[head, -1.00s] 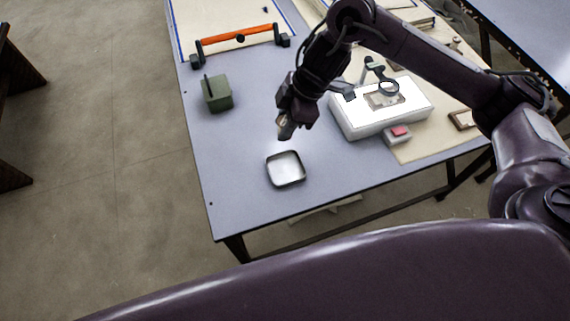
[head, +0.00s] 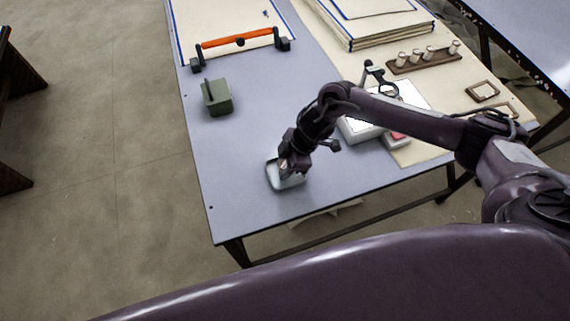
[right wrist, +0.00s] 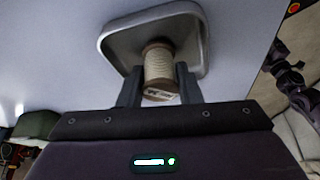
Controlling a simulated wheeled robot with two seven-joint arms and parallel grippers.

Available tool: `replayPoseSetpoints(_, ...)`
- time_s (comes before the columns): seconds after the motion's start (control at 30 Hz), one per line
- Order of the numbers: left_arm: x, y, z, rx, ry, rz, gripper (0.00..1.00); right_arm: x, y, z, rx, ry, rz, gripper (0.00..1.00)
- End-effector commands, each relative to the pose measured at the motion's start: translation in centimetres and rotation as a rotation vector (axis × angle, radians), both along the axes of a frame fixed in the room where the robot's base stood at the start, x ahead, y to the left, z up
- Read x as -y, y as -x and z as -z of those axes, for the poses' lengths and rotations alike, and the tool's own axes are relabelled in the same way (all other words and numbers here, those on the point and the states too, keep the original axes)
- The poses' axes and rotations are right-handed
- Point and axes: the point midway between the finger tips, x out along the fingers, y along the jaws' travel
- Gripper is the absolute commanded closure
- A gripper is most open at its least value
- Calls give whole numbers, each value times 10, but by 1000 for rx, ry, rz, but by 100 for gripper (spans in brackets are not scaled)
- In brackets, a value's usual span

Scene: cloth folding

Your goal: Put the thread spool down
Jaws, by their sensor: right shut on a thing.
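The thread spool (right wrist: 159,65), with pale thread and brown ends, is between the fingers of my right gripper (right wrist: 158,88) in the right wrist view. The gripper is shut on it. Behind the spool in that view is a shallow metal tray (right wrist: 120,44). In the head view my right gripper (head: 285,170) is over the tray (head: 287,185) near the table's front edge and hides part of it. I cannot tell whether the spool touches the tray floor. My left gripper is not in view.
A dark green box (head: 217,98) stands to the left on the table (head: 235,140). An orange-handled tool (head: 238,40) lies at the back. A white lit box (head: 408,92) is right of the gripper, partly behind my arm. A rack of spools (head: 424,60) stands at the back right.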

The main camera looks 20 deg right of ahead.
Motion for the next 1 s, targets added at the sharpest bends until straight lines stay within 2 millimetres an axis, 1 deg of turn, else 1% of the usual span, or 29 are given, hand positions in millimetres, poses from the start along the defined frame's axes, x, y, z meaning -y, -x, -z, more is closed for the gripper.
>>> replayPoseSetpoints(0.3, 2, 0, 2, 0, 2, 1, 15, 0, 0, 3, 0, 0, 1, 90)
replayPoseSetpoints(0.33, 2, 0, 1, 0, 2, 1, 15, 0, 0, 2, 0, 0, 1, 66)
replayPoseSetpoints(0.47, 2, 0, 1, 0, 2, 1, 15, 0, 0, 2, 0, 0, 1, 49)
replayPoseSetpoints(0.5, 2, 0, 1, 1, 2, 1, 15, 0, 0, 2, 0, 0, 1, 47)
replayPoseSetpoints(0.73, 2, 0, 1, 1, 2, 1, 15, 0, 0, 1, 0, 0, 1, 47)
replayPoseSetpoints(0.83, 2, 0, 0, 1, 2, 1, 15, 1, 0, -3, 1, 0, 0, 47)
replayPoseSetpoints(0.93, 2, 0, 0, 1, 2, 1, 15, 6, 0, -14, 1, 0, 2, 47)
replayPoseSetpoints(1.0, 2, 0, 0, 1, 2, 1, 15, 11, 1, -25, 2, 0, 1, 47)
